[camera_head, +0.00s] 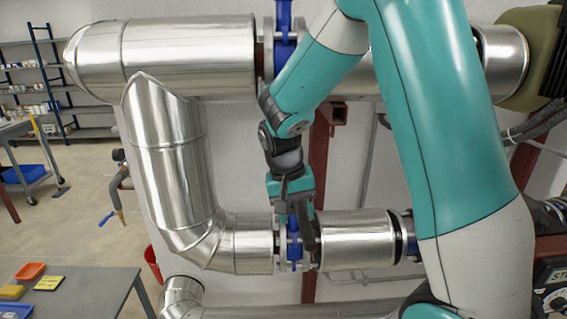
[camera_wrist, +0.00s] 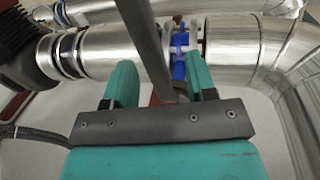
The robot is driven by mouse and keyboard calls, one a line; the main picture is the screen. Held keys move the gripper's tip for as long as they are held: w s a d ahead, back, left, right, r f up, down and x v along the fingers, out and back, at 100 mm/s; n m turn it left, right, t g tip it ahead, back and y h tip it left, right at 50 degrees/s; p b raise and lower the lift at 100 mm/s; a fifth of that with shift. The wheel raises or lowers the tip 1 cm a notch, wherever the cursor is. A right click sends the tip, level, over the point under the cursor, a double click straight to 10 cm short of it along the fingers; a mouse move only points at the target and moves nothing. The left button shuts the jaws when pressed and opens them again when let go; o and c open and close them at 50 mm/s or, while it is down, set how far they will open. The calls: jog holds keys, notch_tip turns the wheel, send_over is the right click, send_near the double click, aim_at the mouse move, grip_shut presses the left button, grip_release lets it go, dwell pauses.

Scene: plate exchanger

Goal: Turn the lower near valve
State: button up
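The lower valve has a blue body (camera_head: 293,243) between silver pipe sections, and a dark grey lever (camera_head: 307,238) beside it. In the wrist view the blue body (camera_wrist: 180,50) lies beyond my fingers, and the straight grey lever (camera_wrist: 146,38) runs up between them. My gripper (camera_head: 295,205) is right at this valve, pointing down from above. In the wrist view its two teal fingers (camera_wrist: 162,78) stand apart on either side of the lever, with visible gaps. The fingertips' exact contact with the lever is partly hidden in the head view.
An upper blue valve (camera_head: 284,42) sits on the thick upper pipe (camera_head: 188,55), partly behind my arm. A lower silver pipe (camera_head: 290,303) runs beneath. A grey table (camera_head: 95,285) with small trays is at lower left. Open floor (camera_head: 75,225) lies left.

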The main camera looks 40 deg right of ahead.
notch_tip(320, 180, up, 12)
jog(key=w+a+b, duration=0.1)
jog(key=shift+a, duration=0.35)
